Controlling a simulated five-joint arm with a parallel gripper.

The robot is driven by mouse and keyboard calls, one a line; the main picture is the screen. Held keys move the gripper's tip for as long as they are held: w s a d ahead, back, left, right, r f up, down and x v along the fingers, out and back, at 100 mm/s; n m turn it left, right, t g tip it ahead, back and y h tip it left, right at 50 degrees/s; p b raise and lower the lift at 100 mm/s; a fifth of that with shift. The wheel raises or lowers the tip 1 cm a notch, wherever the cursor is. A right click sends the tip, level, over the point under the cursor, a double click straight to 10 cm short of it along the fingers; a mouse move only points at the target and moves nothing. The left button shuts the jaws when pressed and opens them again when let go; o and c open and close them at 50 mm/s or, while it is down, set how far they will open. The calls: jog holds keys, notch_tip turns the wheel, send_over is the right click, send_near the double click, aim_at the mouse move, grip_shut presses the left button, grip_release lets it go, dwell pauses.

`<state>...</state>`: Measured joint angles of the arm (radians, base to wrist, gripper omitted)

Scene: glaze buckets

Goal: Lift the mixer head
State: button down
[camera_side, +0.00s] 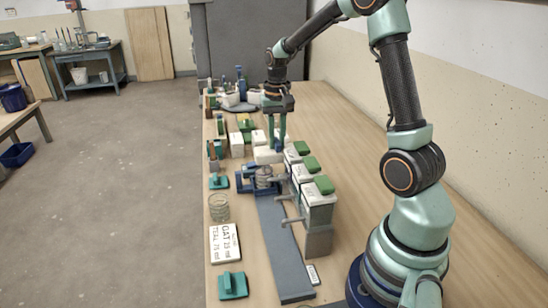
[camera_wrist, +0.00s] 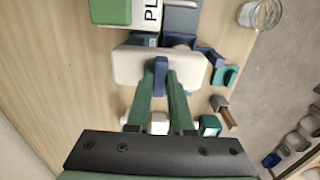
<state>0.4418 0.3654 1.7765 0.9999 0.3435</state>
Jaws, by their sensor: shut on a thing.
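The mixer head (camera_side: 267,155) is a cream block with rounded corners, with a blue upright grip on top in the wrist view (camera_wrist: 130,66). My gripper (camera_side: 277,143) points straight down with its green fingers on either side of the blue grip. The fingers are shut on that grip, which also shows in the wrist view (camera_wrist: 160,80). The block looks level, above a blue frame (camera_side: 246,183) and a clear ribbed jar (camera_side: 263,176). Whether the block is clear of the frame cannot be told.
Dispensers with green lids (camera_side: 324,184) stand close on the right, with spouts over a grey track (camera_side: 282,250). A glass jar (camera_side: 219,207), a recipe card (camera_side: 224,243) and a teal stand (camera_side: 232,286) line the left edge. Bare table lies at the right.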

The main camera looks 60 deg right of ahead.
jog(key=shift+r, duration=1.95)
jog(key=c, duration=0.9)
grip_release()
jog(key=shift+r, duration=3.5)
jog(key=s+a+n+t, duration=0.2)
jog(key=s+a+n, duration=0.1)
jog(key=a, duration=0.3)
jog(key=s+a+n+t, duration=0.1)
jog(key=s+a+n, duration=0.2)
jog(key=a, duration=0.3)
jog(key=s+a+n+t, duration=0.2)
jog(key=s+a+n, duration=0.1)
jog(key=a, duration=0.3)
jog(key=shift+s+r+t, duration=0.1)
jog(key=shift+s+t, duration=0.2)
